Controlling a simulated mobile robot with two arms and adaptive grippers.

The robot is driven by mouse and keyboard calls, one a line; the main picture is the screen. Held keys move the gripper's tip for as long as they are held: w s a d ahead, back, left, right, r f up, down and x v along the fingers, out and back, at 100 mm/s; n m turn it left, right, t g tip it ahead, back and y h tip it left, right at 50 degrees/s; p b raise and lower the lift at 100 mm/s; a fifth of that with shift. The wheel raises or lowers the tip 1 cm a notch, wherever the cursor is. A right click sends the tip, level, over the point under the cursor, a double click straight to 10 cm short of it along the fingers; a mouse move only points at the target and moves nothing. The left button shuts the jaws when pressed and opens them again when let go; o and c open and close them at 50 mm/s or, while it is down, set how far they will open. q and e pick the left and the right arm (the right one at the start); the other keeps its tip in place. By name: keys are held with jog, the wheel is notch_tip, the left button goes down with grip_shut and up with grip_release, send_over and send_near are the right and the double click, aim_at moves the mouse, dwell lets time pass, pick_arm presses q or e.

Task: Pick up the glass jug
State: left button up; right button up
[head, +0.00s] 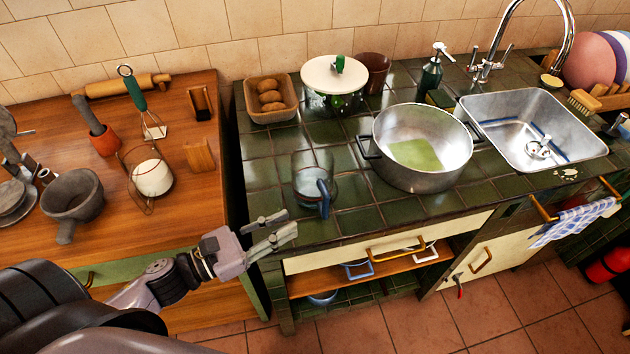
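The glass jug (305,182) stands upright on the dark green tiled counter (262,172), near its front edge. It is clear, with a blue handle (323,197) on its front right side. My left gripper (280,227) is in front of the counter's front left corner, to the lower left of the jug. Its two fingers are apart with nothing between them, and it does not touch the jug. My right gripper is not in view.
A large metal pot (425,177) stands right of the jug. A bread basket (271,101) and a white-lidded glass container (334,75) stand behind. A sink (535,128) is at right. The wooden counter (110,215) at left holds a mortar (72,195) and several utensils.

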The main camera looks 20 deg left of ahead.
aim_at(325, 215)
pick_arm(q)
jog(key=p+x, duration=0.1)
jog(key=x, duration=0.3)
jog(key=shift+w+d+r, duration=0.1)
jog(key=shift+w+d, duration=0.05)
jog(key=shift+w, duration=0.05)
jog(key=shift+w+d, duration=0.45)
jog(key=shift+w, duration=0.05)
jog(key=x, duration=0.1)
jog(key=p+x, duration=0.2)
jog(key=x, duration=0.1)
jog(key=shift+w+a+f, duration=0.15)
jog(key=shift+f, duration=0.2)
jog(key=shift+w+d+f, duration=0.1)
jog(key=shift+w+d, duration=0.15)
jog(key=shift+w, duration=0.1)
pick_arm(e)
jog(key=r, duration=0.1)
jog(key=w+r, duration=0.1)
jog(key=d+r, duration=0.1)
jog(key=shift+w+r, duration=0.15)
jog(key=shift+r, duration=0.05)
pick_arm(q)
jog(key=shift+c, duration=0.5)
jog(key=c, duration=0.4)
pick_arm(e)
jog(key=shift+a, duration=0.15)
